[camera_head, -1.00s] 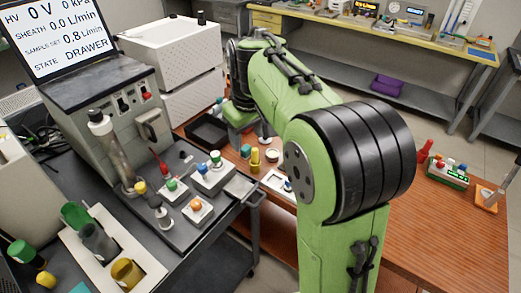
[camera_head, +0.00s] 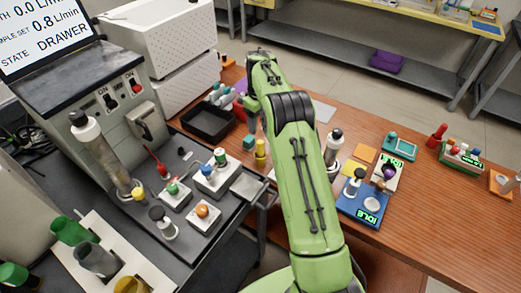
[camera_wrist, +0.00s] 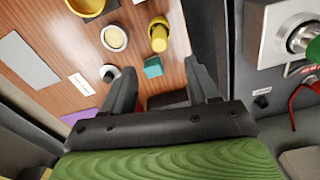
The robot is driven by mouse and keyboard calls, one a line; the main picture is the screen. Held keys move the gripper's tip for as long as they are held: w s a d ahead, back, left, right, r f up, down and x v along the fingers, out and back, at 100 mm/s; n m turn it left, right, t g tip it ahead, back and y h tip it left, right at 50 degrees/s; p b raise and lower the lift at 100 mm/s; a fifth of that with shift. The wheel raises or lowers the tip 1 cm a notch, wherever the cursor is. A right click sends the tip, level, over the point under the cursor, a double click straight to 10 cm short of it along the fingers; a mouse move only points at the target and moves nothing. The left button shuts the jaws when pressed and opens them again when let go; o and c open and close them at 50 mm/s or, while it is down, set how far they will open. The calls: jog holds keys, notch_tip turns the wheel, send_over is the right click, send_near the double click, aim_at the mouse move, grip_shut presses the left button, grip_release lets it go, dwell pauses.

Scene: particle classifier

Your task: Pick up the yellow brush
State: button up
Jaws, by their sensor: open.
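A small yellow upright piece (camera_head: 260,153), apparently the yellow brush, stands on the wooden table near its left edge. Its bristles cannot be made out. It also shows in the wrist view as a yellow cylinder (camera_wrist: 158,36), beyond my fingertips and between their lines. My gripper (camera_wrist: 160,68) is open and empty, its two dark fingers apart above the table. A teal block (camera_wrist: 153,67) lies between the fingertips and the yellow piece in the picture. In the head view my arm hides most of my gripper.
A black tray (camera_head: 209,121) and white perforated boxes stand behind. A round pale-topped piece (camera_wrist: 114,38) and a yellow ring-like piece (camera_wrist: 91,5) are left of the yellow piece. The dark cart (camera_head: 190,240) with instruments borders the table. A blue scale (camera_head: 362,205) stands right of my arm.

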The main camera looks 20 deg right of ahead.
aim_at(260, 148)
jog(key=f+b, duration=0.1)
jog(key=f, duration=0.6)
jog(key=shift+w, duration=0.2)
jog(key=f, duration=0.3)
jog(key=f+b, duration=0.1)
jog(key=f, duration=0.2)
jog(key=shift+s+d+f+b, duration=0.1)
jog(key=shift+s+f+b, duration=0.1)
jog(key=shift+b, duration=0.1)
jog(key=shift+r, duration=0.2)
grip_shut()
notch_tip(260, 148, up, 10)
jog(key=shift+p, duration=1.1)
